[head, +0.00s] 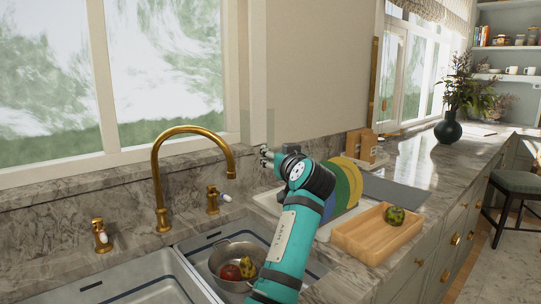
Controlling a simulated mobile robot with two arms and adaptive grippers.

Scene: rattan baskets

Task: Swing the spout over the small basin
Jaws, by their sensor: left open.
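The brass gooseneck spout (186,131) rises behind the sink and arches to the right. Its tip hangs above the back of the right-hand basin (188,248), as seen in the picture. The left-hand basin (118,283) is cut off by the frame edge, so I cannot compare the full basin sizes. Two brass tap handles, a left one (101,236) and a right one (213,199), flank the spout base. My left gripper (266,154) is open and empty, to the right of the spout tip and apart from it. My right gripper is out of view.
A metal pot (216,262) with fruit stands in the right-hand basin, partly behind my left arm. Colored plates (350,180) stand in a rack right of the arm. A wooden tray (368,237) holds a green fruit (395,215). A window (165,75) rises behind the sink.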

